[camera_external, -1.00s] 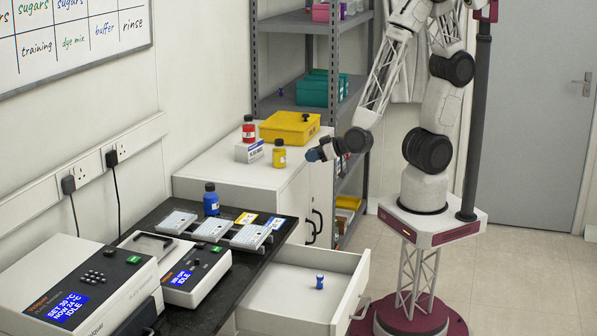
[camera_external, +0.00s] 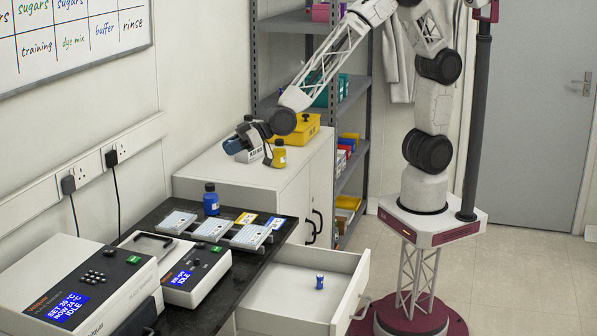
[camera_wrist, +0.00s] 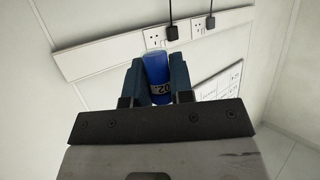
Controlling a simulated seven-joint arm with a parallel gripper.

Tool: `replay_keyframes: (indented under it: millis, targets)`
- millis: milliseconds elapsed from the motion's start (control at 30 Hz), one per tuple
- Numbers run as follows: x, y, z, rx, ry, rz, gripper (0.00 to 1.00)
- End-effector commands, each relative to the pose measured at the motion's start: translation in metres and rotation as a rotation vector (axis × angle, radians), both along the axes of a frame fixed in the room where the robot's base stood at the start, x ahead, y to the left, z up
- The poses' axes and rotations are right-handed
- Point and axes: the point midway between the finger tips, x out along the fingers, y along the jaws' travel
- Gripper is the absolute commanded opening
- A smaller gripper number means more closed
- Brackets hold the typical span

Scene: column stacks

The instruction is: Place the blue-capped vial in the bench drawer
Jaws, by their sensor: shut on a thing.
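My gripper (camera_external: 236,147) is shut on a blue cylindrical vial (camera_wrist: 157,72) with a number on a pale label, seen between the dark blue fingers in the wrist view. In the external view the gripper hangs over the back cabinet, and the held vial cannot be made out there. The bench drawer (camera_external: 292,254) is pulled out at the lower middle. A small blue-capped vial (camera_external: 320,282) stands inside it, well apart from my gripper.
A blue bottle (camera_external: 211,200), several plates (camera_external: 212,229) and two instruments (camera_external: 187,275) occupy the dark bench. A yellow bottle (camera_external: 279,154) and a yellow bin (camera_external: 306,135) stand on the cabinet (camera_external: 245,182). Shelving (camera_external: 345,100) rises behind. Much of the drawer floor is clear.

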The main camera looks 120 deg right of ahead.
Motion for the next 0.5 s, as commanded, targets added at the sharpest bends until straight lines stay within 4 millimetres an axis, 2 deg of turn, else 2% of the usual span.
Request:
replay_keyframes:
  millis: [33,100,200,333,500]
  targets:
    - [0.014,0.002,0.006,-0.001,-0.001,0.021,0.0]
    - [0.03,0.006,0.012,-0.001,0.0,0.049,0.0]
    - [0.048,0.009,0.02,-0.001,-0.001,0.077,0.0]
    - [0.062,0.011,0.026,0.0,0.0,0.101,0.0]
    - [0.07,0.013,0.029,0.0,0.001,0.114,0.0]
